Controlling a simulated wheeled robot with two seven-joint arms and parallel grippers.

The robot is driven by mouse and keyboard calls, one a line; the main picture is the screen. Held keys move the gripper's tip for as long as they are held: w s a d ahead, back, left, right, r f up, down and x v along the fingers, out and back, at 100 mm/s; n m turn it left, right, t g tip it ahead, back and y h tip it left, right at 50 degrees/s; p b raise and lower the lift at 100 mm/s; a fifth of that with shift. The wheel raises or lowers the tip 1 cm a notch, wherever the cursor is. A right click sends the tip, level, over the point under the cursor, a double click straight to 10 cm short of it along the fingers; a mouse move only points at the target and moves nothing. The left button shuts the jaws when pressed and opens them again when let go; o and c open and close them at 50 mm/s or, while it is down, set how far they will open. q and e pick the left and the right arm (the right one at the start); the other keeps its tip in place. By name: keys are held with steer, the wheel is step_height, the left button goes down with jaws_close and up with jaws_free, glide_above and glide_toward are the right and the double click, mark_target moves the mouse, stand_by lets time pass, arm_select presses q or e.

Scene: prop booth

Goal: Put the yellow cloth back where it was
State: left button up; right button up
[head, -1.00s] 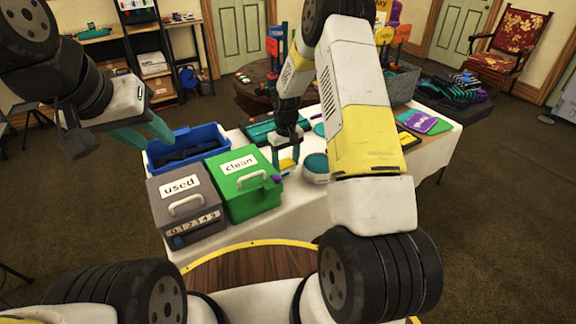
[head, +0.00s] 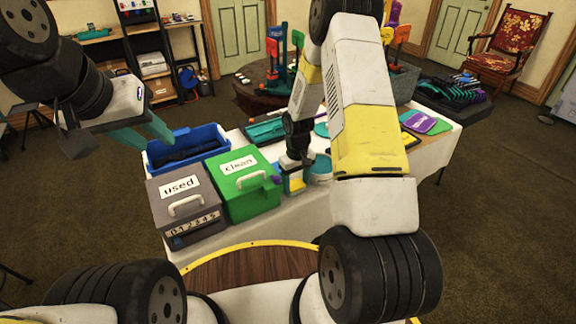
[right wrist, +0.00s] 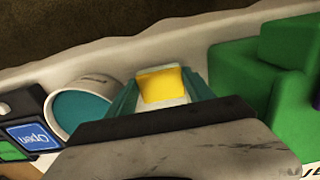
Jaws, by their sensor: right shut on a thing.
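The yellow cloth (right wrist: 160,84) shows between the two teal fingers of my right gripper (right wrist: 160,95) in the right wrist view, with a paler strip along its near side. My right gripper is shut on it. In the head view the right gripper (head: 294,184) is low at the table's near edge, between the green "clean" box (head: 243,189) and a round white pot with a teal top (head: 320,169). Only a little yellow shows there. I cannot tell whether the cloth touches the table. My left gripper (head: 146,133) is open and empty, above and left of the blue bin.
The grey "used" box (head: 183,218) stands left of the green box. The blue bin (head: 218,132) with dark contents is behind them. The white table (head: 440,160) also bears a purple item (head: 420,122) at right. The right wrist view shows a blue "Open" sign (right wrist: 35,140).

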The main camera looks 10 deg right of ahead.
steer(key=shift+f, duration=0.1)
steer(key=o, duration=1)
steer(key=shift+o, duration=0.2)
step_height(320, 180, up, 12)
step_height(320, 180, up, 10)
steer(key=f+t, duration=0.1)
glide_above(296, 185)
steer(key=s, duration=0.3)
steer(key=s+a+r+m+t+y, duration=0.2)
steer(key=s+r+t, duration=0.3)
steer(key=s+r, duration=1.3)
steer(key=s+m, duration=0.1)
steer(key=s, duration=0.2)
steer(key=shift+a+r, duration=0.15)
steer(key=shift+r, duration=0.2)
